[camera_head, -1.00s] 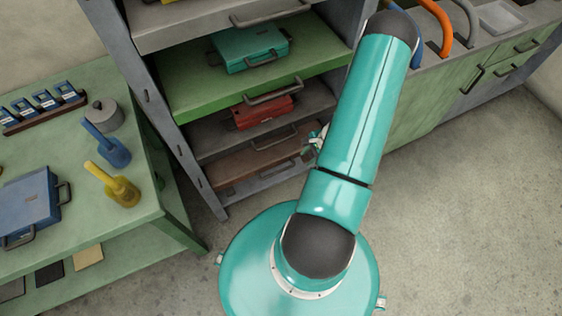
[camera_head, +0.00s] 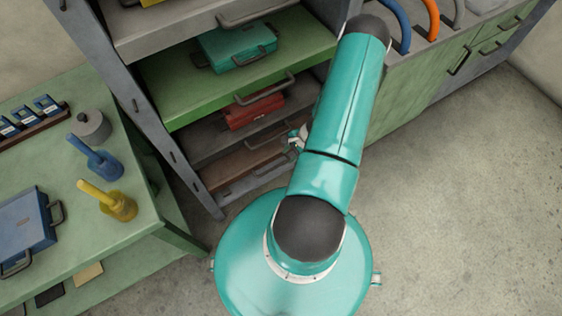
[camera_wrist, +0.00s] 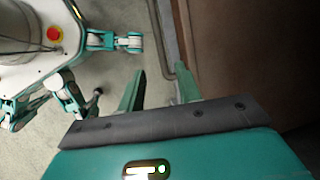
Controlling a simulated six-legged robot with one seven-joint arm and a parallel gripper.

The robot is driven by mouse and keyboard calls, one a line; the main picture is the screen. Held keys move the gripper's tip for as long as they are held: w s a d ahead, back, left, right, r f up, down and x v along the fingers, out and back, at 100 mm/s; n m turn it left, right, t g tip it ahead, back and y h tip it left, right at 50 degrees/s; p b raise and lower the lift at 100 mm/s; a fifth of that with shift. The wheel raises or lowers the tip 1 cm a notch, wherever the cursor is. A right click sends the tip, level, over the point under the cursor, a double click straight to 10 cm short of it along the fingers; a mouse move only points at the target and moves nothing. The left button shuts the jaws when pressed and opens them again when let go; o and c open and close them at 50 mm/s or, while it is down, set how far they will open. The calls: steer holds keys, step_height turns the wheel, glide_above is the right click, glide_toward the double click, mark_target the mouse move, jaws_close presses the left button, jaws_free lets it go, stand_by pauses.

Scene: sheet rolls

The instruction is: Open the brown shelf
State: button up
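The brown shelf (camera_head: 232,164) is the low brown board in the rack, with a dark bar handle (camera_head: 264,142) along its front. It also shows as a brown surface (camera_wrist: 235,60) at the right of the wrist view. My gripper (camera_head: 296,139) is at the right end of this handle, partly hidden by my arm. In the wrist view my gripper (camera_wrist: 160,75) has its two green fingers apart. A grey bar, which looks like the handle (camera_wrist: 168,45), reaches down to the gap between the fingertips, close to the right one. I cannot tell whether they touch.
Above are a shelf with a red case (camera_head: 254,110) and a pulled-out green shelf (camera_head: 180,92) with a teal case (camera_head: 238,47). A green table (camera_head: 150,215) with tools stands at the left. Green cabinets (camera_head: 400,105) stand at the right. The floor (camera_head: 460,220) at the right is clear.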

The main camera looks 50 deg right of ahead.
mark_target(279, 165)
steer(key=x, duration=0.7)
steer(key=shift+w+a+f, duration=0.1)
steer(key=shift+w+f, duration=0.05)
steer(key=shift+f, duration=0.2)
jaws_close()
